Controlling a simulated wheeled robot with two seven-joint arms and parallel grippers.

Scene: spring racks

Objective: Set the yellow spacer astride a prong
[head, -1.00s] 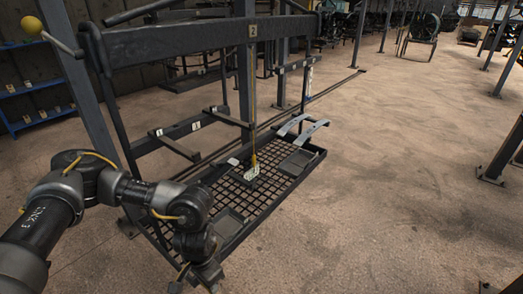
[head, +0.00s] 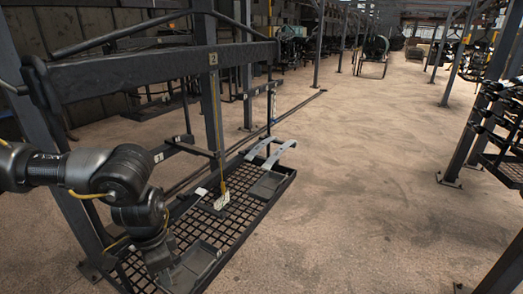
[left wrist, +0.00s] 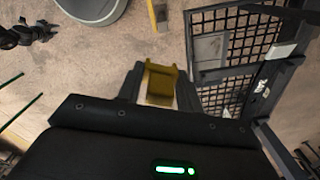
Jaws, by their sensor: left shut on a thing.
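The yellow spacer (left wrist: 161,82) shows in the left wrist view, a small block with a channel-like shape. My left gripper (left wrist: 160,88) is shut on it, one dark finger on each side. In the head view the left gripper (head: 163,275) hangs low at the near left end of the rack's mesh tray; its fingertips and the spacer are hidden there. Dark prongs (head: 192,149) with small white number tags stick out from the rack behind the tray. The spacer is apart from them. My right gripper is not in view.
A thick dark beam (head: 140,74) tagged 2 crosses above the mesh tray (head: 228,229). A yellow cord hangs from it to a white tag (head: 222,201). Two pale curved strips (head: 271,153) lie at the tray's far end.

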